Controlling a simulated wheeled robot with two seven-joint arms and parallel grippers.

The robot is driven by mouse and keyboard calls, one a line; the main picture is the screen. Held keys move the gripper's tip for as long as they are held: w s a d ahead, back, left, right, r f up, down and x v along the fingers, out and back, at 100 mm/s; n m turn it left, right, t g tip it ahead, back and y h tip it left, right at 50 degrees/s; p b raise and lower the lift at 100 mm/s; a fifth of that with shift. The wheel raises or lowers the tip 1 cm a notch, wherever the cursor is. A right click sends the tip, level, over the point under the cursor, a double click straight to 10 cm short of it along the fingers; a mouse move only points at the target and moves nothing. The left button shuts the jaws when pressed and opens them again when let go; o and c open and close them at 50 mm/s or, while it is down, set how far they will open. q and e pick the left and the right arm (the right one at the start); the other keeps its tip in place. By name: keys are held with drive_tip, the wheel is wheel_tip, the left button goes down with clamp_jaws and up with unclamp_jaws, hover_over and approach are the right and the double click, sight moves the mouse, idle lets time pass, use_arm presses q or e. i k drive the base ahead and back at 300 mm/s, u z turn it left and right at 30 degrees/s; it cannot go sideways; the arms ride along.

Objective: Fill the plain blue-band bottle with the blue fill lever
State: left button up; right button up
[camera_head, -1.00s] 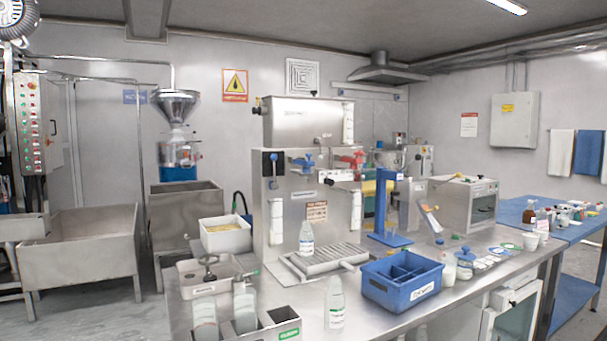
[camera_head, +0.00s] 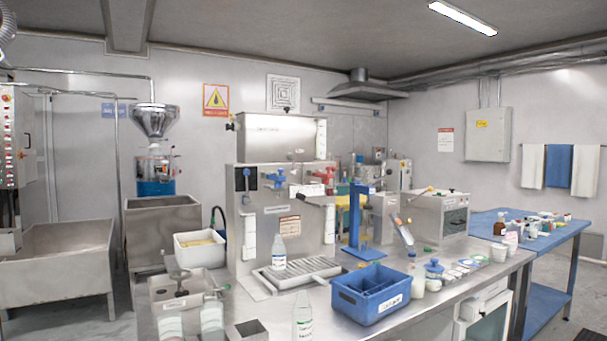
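A steel filling machine (camera_head: 280,215) stands on the steel bench. Its blue fill lever (camera_head: 277,179) is on the left of the front panel, and a red lever (camera_head: 325,174) is to the right. A clear bottle with a pale label and a bluish band (camera_head: 279,252) stands upright on the drip tray (camera_head: 315,272). Another clear bottle (camera_head: 303,318) with a greenish label stands on the bench in front. Further bottles (camera_head: 212,318) stand at the lower left. Band details are too small to read surely. Neither of my grippers shows.
A blue divided crate (camera_head: 360,309) sits right of the drip tray. A blue stand (camera_head: 354,225) is behind it. Small jars and lids (camera_head: 470,264) lie along the right of the bench. A white bin (camera_head: 200,252) is at the left.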

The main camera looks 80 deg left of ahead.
sight(248, 200)
drive_tip(key=i, duration=1.5)
drive_tip(key=u, duration=2.25)
